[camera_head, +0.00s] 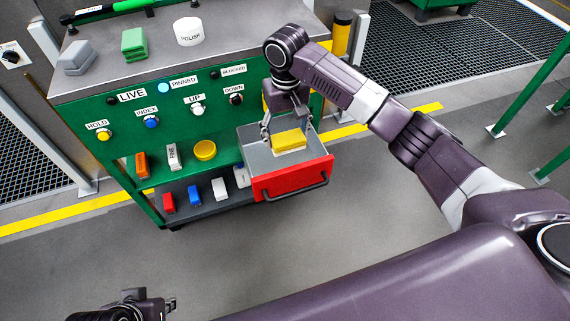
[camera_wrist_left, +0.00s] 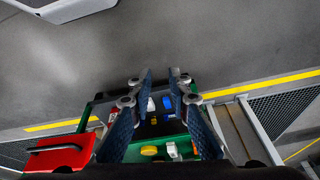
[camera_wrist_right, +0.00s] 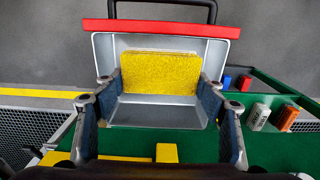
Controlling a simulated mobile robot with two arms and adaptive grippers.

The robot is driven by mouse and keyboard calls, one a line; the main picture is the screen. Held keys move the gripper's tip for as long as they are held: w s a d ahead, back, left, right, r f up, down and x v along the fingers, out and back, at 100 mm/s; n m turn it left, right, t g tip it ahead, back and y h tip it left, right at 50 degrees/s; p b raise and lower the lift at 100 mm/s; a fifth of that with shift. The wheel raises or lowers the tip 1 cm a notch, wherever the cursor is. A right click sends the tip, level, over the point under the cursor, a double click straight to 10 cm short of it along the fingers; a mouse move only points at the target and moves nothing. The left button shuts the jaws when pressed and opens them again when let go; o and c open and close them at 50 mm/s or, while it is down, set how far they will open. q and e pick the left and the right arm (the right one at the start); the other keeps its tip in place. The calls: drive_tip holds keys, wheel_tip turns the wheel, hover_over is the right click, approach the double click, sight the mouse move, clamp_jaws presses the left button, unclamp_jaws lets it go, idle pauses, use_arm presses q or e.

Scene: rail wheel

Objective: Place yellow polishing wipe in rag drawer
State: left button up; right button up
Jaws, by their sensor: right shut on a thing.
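The yellow polishing wipe (camera_head: 289,139) is a thick yellow block inside the open drawer, in the head view. The drawer has a red front (camera_head: 290,178) and grey walls and is pulled out of the green cabinet. My right gripper (camera_head: 286,133) points down into the drawer. In the right wrist view its fingers are shut on the two ends of the wipe (camera_wrist_right: 160,72). I cannot tell whether the wipe touches the drawer floor. My left gripper (camera_head: 160,303) is at the bottom left of the head view; in the left wrist view its fingers (camera_wrist_left: 160,75) are apart and empty.
The green cabinet (camera_head: 120,155) has labelled buttons and a lower shelf with several small coloured blocks. On its top are a green block (camera_head: 134,43), a grey block (camera_head: 77,57) and a white "POLISH" tub (camera_head: 188,31). The grey floor in front is clear.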

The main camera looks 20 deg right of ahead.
sight(286, 148)
wheel_tip(286, 148, down, 10)
drive_tip(key=shift+r+b, duration=0.1)
drive_tip(key=shift+b, duration=1.1)
wheel_tip(286, 148, down, 4)
drive_tip(key=shift+r+b, duration=0.1)
drive_tip(key=shift+b, duration=0.55)
use_arm(q)
drive_tip(key=w+d+r+t+h, duration=0.1)
drive_tip(key=w+d+r+t, duration=0.1)
drive_tip(key=w, duration=0.4)
drive_tip(key=w+d+r+t, duration=0.2)
drive_tip(key=w+t, duration=0.2)
drive_tip(key=w, duration=0.3)
drive_tip(key=shift+w+d+r+t+h, duration=0.15)
drive_tip(key=shift+w+r+t+h, duration=0.15)
drive_tip(key=shift+t+h, duration=0.1)
drive_tip(key=shift+s+f, duration=0.15)
drive_tip(key=shift+f, duration=0.1)
use_arm(e)
drive_tip(key=o, duration=1.1)
